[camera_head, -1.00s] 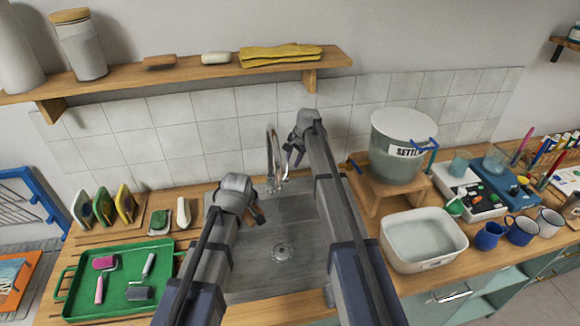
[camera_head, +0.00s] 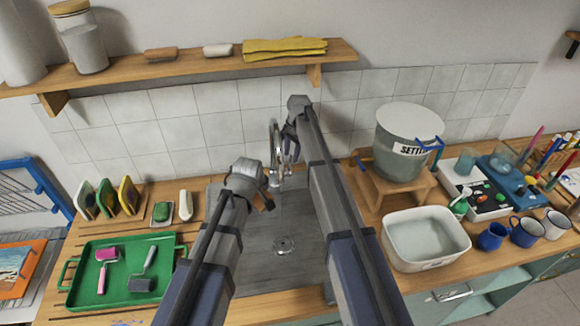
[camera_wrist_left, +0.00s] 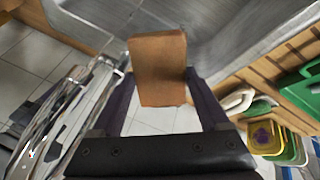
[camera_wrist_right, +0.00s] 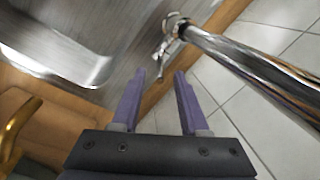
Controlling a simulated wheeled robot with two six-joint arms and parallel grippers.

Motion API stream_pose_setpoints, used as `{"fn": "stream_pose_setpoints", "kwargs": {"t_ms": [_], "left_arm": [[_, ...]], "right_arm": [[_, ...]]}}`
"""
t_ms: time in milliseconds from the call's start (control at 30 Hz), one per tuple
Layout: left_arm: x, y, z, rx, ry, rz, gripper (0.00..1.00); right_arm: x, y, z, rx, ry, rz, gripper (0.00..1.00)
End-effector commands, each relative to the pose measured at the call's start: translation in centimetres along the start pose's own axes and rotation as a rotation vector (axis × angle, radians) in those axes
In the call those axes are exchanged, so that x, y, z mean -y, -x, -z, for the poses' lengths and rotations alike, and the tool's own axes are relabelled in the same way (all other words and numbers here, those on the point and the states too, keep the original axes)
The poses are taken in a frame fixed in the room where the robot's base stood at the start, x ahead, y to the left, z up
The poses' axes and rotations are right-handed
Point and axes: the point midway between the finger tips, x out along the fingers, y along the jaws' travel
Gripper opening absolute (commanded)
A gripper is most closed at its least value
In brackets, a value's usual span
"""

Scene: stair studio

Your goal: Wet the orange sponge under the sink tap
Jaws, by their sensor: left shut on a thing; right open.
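My left gripper (camera_head: 265,200) is shut on the orange sponge (camera_wrist_left: 158,66). A small part of the sponge (camera_head: 269,206) shows in the head view, above the grey sink (camera_head: 262,262). The chrome tap (camera_head: 274,150) stands at the back of the sink, a little beyond the left gripper; it also shows at the left of the left wrist view (camera_wrist_left: 75,112). My right gripper (camera_head: 290,152) is open and empty beside the tap. In the right wrist view its fingers (camera_wrist_right: 157,85) point toward a small chrome tap part (camera_wrist_right: 170,42). I cannot tell whether water runs.
A green tray (camera_head: 112,294) with rollers lies left of the sink. Upright sponges (camera_head: 105,198) stand behind it. A white basin (camera_head: 424,258) and a bucket on a wooden stand (camera_head: 400,178) are on the right. A shelf (camera_head: 200,68) runs above.

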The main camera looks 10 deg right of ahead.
Motion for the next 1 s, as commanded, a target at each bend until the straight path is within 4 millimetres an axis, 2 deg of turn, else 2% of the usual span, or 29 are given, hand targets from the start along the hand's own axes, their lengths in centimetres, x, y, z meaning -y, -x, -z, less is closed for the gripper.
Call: {"fn": "stream_pose_setpoints", "kwargs": {"t_ms": [33, 400, 533, 800, 1000], "left_arm": [[0.3, -0.9, -0.4, 0.000, 0.000, 0.000, 0.34], [1.7, -4.9, -2.0, 0.000, 0.000, 0.000, 0.34], [1.9, -5.4, -2.2, 0.000, 0.000, 0.000, 0.34], [1.9, -5.3, -2.2, 0.000, 0.000, 0.000, 0.34], [1.9, -5.3, -2.2, 0.000, 0.000, 0.000, 0.34]], "right_arm": [[0.0, -1.1, 0.0, 0.000, 0.000, 0.000, 0.44], [0.0, -5.6, 0.0, 0.000, 0.001, 0.001, 0.44], [0.0, -6.2, 0.0, 0.000, 0.000, 0.001, 0.44], [0.0, -6.1, 0.0, 0.000, 0.000, 0.001, 0.44], [0.0, -6.1, 0.0, 0.000, 0.000, 0.001, 0.23]]}}
